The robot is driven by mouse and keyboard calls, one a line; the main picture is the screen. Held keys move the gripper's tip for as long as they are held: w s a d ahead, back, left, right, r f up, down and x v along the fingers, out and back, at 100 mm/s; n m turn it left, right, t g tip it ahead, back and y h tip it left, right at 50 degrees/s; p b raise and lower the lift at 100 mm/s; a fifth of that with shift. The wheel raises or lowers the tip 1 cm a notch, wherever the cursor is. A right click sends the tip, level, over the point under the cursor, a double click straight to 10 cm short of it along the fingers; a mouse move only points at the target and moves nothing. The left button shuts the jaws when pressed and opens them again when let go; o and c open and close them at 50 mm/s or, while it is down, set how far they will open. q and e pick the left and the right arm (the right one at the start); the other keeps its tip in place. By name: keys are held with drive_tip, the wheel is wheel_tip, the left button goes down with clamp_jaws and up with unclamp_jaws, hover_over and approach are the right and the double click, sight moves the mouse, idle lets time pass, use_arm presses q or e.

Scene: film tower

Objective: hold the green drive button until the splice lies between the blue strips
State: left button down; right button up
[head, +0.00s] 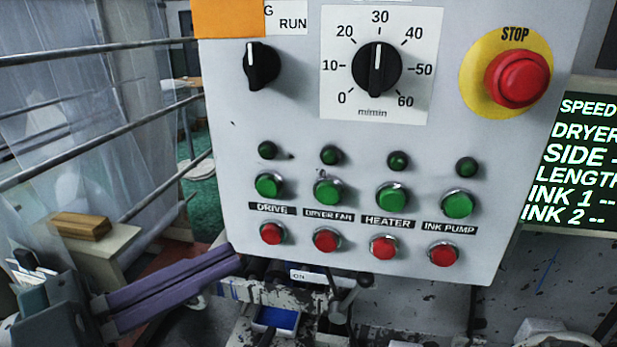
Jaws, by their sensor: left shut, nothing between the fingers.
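The green drive button (269,185) is on the grey control panel (345,270), above the DRIVE label, at the left end of the row of green buttons. My left gripper (232,261) comes in from the lower left with its purple fingers shut and empty. Its tips are below and left of the green drive button, near the panel's lower left corner, apart from the button. I cannot make out the splice or the blue strips. My right gripper is not in view.
The red drive button (271,233) lies between the green one and my fingertips' height. Other green and red buttons run to the right. A red STOP button (517,79) is at the upper right. Metal rollers with clear film (70,130) stand at the left.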

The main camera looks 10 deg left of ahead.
sight(268, 187)
use_arm(q)
drive_tip(key=w+b, duration=0.4)
drive_tip(key=w, duration=0.4)
drive_tip(key=shift+w+d, duration=0.1)
drive_tip(key=shift+w, duration=0.1)
idle(1.8)
drive_tip(key=shift+w+b, duration=0.45)
drive_tip(key=shift+b, duration=0.05)
